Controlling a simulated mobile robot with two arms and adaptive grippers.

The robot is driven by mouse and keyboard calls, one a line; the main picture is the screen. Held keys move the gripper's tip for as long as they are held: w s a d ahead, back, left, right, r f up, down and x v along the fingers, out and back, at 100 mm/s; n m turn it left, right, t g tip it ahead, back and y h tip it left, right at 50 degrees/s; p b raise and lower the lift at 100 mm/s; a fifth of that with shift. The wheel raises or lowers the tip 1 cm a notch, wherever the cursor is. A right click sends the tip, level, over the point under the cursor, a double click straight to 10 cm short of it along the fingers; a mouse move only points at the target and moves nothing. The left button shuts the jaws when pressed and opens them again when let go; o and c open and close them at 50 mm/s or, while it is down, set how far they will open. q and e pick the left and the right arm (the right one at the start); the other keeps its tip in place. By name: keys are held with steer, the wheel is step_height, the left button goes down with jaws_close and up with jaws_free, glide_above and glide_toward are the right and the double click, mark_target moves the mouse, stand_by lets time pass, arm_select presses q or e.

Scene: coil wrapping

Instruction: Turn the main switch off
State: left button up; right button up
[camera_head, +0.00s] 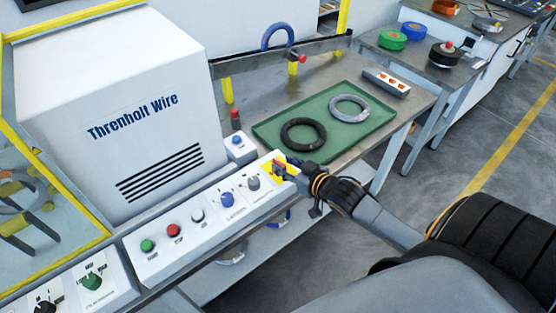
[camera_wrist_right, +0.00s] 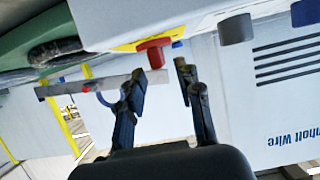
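The main switch, a red knob (camera_head: 279,166) on a yellow plate (camera_head: 273,174), sits at the right end of the white control panel (camera_head: 240,210). My right gripper (camera_head: 296,168) is at the switch, its fingertips partly covering it in the head view. In the right wrist view the red knob (camera_wrist_right: 153,49) is just beyond the fingertips, nearer the left finger. The right gripper's fingers (camera_wrist_right: 164,88) are apart, with nothing between them. Whether a finger touches the knob, I cannot tell. My left gripper is not in view.
Green (camera_head: 148,245) and red (camera_head: 174,230) buttons and a blue knob (camera_head: 226,198) are on the same panel. A white machine housing (camera_head: 110,100) rises behind it. A green tray (camera_head: 325,150) with two coils lies on the bench beyond my right gripper.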

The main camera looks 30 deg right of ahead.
mark_target(278, 161)
steer(key=shift+x, duration=2.05)
jaws_close()
